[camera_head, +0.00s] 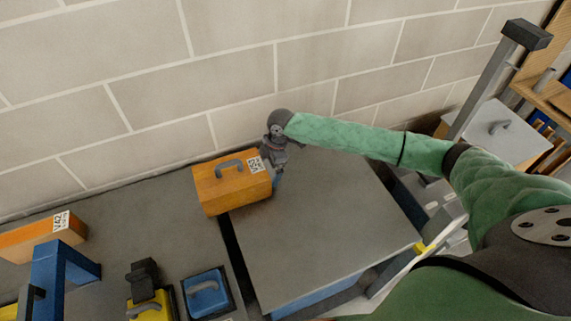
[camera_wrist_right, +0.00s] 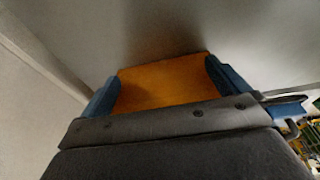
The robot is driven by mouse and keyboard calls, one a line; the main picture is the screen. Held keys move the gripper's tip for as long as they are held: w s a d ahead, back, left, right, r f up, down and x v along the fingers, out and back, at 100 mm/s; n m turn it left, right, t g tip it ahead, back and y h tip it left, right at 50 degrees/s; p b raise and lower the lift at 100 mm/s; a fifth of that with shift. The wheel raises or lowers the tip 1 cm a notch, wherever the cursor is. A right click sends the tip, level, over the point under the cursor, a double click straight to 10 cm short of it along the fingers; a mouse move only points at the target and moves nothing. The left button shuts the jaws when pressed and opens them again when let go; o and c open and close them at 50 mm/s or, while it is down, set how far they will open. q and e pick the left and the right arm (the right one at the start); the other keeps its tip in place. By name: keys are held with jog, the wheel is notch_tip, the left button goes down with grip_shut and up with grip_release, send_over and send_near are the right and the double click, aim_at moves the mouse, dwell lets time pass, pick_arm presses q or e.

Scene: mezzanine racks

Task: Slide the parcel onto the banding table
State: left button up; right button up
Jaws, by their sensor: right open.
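The parcel appears to be the orange box (camera_head: 210,190) with a grey handle and a white label on top. It lies across the dark gap between the left grey surface and the right grey table (camera_head: 320,230), which I take as the banding table. My right gripper (camera_head: 274,172) is at the box's right end, close against it; contact is unclear. In the right wrist view, an orange face (camera_wrist_right: 160,88) shows between the two blue fingertips, which are apart. My left gripper is not in view.
Another labelled orange box (camera_head: 35,240), a blue stand (camera_head: 62,272), a yellow item (camera_head: 150,308) and a blue handled box (camera_head: 207,293) are on the left surface (camera_head: 140,215). A block wall (camera_head: 160,100) runs behind. The right table's top is mostly clear.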

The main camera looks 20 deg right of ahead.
aim_at(213, 185)
jog(key=shift+s+a+p, duration=0.15)
jog(key=shift+a+p, duration=0.7)
jog(key=shift+a, duration=4.05)
jog(key=shift+s+a+p, duration=0.15)
jog(key=shift+a+p, duration=0.25)
jog(key=shift+a, duration=4.6)
